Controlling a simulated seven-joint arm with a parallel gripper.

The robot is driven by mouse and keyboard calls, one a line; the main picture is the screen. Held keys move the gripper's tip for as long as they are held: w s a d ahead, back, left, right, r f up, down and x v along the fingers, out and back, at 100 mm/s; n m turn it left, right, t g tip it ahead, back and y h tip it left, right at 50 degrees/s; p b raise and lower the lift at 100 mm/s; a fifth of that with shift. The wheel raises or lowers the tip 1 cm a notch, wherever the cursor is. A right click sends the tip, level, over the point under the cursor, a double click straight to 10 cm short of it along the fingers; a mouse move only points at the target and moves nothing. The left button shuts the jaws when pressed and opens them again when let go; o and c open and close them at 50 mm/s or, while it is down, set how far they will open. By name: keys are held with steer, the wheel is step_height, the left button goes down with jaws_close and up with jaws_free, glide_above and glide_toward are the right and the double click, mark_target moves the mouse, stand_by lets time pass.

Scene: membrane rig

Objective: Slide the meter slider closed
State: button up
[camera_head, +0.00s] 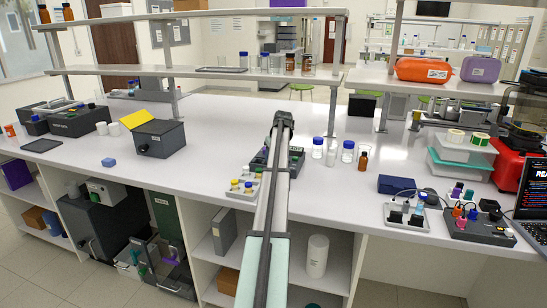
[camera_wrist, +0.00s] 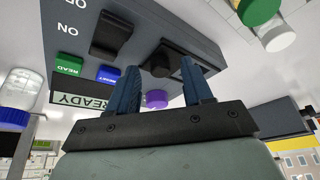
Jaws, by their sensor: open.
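The meter is a dark grey box (camera_wrist: 75,22) filling the top of the wrist view, with ON lettering, a black rocker-like part (camera_wrist: 112,33), a green READ button (camera_wrist: 69,64), a blue button (camera_wrist: 108,74) and a READY display (camera_wrist: 78,98). A black knob (camera_wrist: 158,70) beside a dark slot (camera_wrist: 187,56) looks like the slider. My gripper (camera_wrist: 158,66) is open, its two fingers either side of the knob; contact cannot be told. In the head view the meter (camera_head: 262,159) is partly hidden behind my arm, and my fingertips cannot be made out.
A small tray of vials (camera_head: 243,187) stands just left of my arm. Blue-capped bottles (camera_head: 318,148) and an amber bottle (camera_head: 363,160) stand close on the right. A grey box with a yellow lid (camera_head: 160,138) is further left. The bench behind the meter is mostly clear.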

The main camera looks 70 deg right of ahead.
steer(key=shift+w+f, duration=0.1)
steer(key=shift+f, duration=0.1)
steer(key=shift+c, duration=0.4)
jaws_close()
